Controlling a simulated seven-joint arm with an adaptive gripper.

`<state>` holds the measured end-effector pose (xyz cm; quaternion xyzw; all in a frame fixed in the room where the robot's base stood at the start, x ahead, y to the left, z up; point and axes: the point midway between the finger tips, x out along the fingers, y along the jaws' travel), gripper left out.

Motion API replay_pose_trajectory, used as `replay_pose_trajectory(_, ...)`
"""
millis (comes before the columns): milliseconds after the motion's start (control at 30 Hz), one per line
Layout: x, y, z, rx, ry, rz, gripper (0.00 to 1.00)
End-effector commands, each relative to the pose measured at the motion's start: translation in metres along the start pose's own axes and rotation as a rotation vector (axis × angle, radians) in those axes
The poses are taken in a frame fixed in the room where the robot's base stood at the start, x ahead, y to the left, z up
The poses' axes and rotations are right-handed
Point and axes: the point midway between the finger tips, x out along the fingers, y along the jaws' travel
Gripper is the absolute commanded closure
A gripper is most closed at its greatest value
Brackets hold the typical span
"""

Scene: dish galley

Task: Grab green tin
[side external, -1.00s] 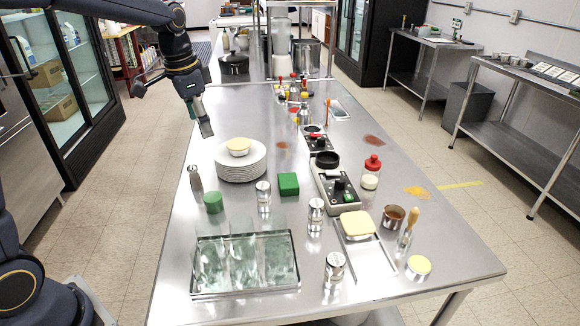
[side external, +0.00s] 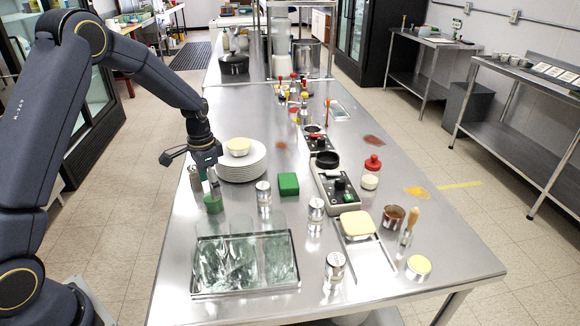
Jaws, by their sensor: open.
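A small round green tin (side external: 213,204) stands on the steel table near its left edge, in front of the plate stack. My gripper (side external: 212,188) points down right at the tin, with its fingers at the tin's upper part and overlapping it in the picture. The gripper is open. I cannot tell whether the fingers are on both sides of the tin or touch it. The arm comes in from the left, and part of the tin's top is hidden.
A stack of white plates (side external: 242,170) with a yellow bowl (side external: 238,146) stands just behind. A grey shaker (side external: 195,178) is close at the left. A green square block (side external: 288,184) and a metal shaker (side external: 264,194) are to the right. A glass-like tray (side external: 246,291) lies in front.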

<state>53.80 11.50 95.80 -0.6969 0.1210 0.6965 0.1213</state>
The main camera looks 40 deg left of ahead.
Motion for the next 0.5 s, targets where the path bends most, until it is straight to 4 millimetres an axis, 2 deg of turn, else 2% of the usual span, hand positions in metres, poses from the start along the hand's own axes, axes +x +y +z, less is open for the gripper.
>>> replay_pose_trajectory(300, 0.045, 0.002, -0.002, -0.001, -0.003, 0.002, 0.18)
replay_pose_trajectory(500, 0.052, 0.002, -0.003, 0.000, 0.000, 0.000, 0.18)
